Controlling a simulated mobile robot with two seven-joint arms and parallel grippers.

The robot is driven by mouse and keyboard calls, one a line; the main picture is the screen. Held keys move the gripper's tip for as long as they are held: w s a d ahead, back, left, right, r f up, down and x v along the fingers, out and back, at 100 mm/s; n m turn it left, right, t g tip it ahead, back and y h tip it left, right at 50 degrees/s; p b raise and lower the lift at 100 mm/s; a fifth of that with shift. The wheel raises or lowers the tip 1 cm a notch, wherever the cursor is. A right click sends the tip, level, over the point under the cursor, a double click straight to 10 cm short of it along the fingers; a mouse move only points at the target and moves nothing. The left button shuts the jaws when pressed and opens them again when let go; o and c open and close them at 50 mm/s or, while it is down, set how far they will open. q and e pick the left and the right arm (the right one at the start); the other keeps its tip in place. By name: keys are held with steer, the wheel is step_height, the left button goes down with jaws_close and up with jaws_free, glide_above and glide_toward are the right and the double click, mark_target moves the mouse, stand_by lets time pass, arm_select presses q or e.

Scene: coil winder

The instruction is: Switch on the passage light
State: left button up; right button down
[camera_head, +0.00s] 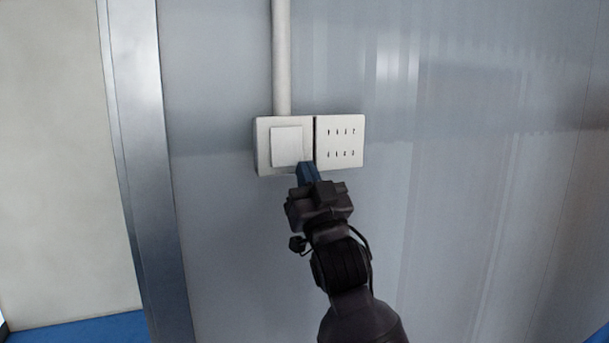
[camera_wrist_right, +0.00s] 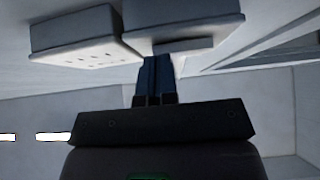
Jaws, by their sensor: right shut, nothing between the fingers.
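The light switch (camera_head: 287,145) is a white box with a raised square rocker, fixed to the grey wall at the end of a vertical conduit. My right gripper (camera_head: 307,170) is shut and empty, its blue fingertips at the lower right corner of the rocker. In the right wrist view the shut blue fingers (camera_wrist_right: 155,68) point at the switch box (camera_wrist_right: 185,14), close by the rocker's edge (camera_wrist_right: 185,47). I cannot tell whether they touch it. My left gripper is in neither view.
A white socket plate (camera_head: 340,141) with small slots sits directly right of the switch; it also shows in the wrist view (camera_wrist_right: 85,42). A metal door frame (camera_head: 145,160) stands to the left, with a pale surface and blue floor (camera_head: 80,328) beyond. The wall to the right is bare.

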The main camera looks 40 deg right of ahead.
steer(key=shift+s, duration=0.1)
steer(key=shift+w+d+t+b, duration=0.1)
steer(key=shift+w+t+b, duration=0.45)
steer(key=shift+b, duration=0.5)
steer(key=shift+f, duration=0.15)
